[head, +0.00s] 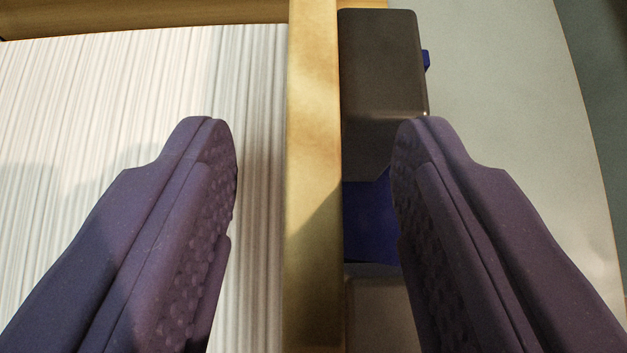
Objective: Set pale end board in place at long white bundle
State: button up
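The pale end board (312,200) is a yellowish wooden strip seen edge-on, running from top to bottom through the middle of the view. The long white bundle (120,100) is a block of many thin white layers filling the left side. Its right side lies along the board; I cannot tell whether they touch. My gripper (314,135) is open, with one purple finger left of the board over the bundle and the other to its right. A gap shows between each finger and the board. The fingers hide parts of the bundle and of what lies right of the board.
A dark brown block (382,65) stands close along the board's right side, with a blue part (368,222) below it. Another brownish piece (372,315) lies nearer. A wooden strip (150,15) crosses behind the bundle. A pale grey surface (510,90) at right is clear.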

jog(key=p+v, duration=0.3)
jog(key=v, duration=0.4)
jog(key=shift+r, duration=0.2)
jog(key=shift+s, duration=0.3)
jog(key=shift+r, duration=0.1)
